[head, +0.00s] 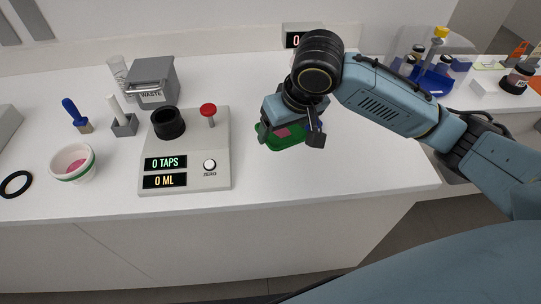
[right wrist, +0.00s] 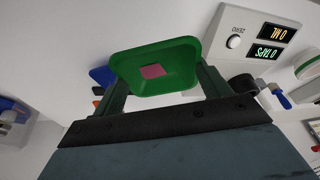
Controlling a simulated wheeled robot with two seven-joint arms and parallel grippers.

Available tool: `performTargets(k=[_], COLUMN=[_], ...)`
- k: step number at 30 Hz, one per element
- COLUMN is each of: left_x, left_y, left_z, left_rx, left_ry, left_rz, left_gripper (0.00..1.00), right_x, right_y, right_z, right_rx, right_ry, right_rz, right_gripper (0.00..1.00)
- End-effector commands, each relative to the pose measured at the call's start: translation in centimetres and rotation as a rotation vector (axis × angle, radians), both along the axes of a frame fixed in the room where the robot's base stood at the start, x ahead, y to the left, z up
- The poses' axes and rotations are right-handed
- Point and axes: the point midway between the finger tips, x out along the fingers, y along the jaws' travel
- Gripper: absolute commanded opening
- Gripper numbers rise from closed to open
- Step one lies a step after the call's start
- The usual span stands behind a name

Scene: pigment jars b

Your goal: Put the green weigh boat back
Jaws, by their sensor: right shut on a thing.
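The green weigh boat (head: 265,137) is held by my right gripper (head: 291,133) above the white bench, right of the grey tap counter. In the right wrist view the boat (right wrist: 185,83) spans the space between the two fingers, its open side showing a pink patch (right wrist: 152,71) inside. The right gripper is shut on the boat. In the head view the gripper hides part of the boat, and I cannot tell its exact height over the bench. My left gripper is not in view.
The counter (head: 218,178) reads 0 TAPS and 0 ML. A display box (head: 293,40) stands behind my gripper, a blue holder (head: 432,83) at right. The bench front right is clear.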

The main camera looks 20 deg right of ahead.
Motion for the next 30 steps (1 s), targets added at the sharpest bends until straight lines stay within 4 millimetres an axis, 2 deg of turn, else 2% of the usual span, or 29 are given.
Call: performTargets(k=[5, 9, 14, 18, 25, 30], left_x=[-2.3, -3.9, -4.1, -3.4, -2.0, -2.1], left_y=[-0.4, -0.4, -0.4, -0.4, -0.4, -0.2], left_z=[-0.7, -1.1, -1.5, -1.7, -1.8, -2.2], left_rx=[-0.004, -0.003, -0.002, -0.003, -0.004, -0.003], left_ry=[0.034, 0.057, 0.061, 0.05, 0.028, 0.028], left_rz=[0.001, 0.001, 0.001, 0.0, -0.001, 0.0], left_gripper=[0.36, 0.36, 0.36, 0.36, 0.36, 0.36], right_x=[0.9, 1.7, 2.5, 3.0, 3.3, 3.2], right_y=[1.4, 2.7, 4.1, 5.1, 5.7, 5.7], right_z=[-0.6, -0.9, -0.8, -0.7, -1.3, -3.9], right_rx=[-0.005, -0.007, -0.006, -0.003, 0.0, 0.0], right_ry=[-0.014, -0.035, -0.055, -0.07, -0.076, -0.074], right_rz=[0.283, 0.573, 0.869, 1.056, 1.179, 1.181], right_gripper=[0.54, 0.54, 0.54, 0.54, 0.54, 0.54])
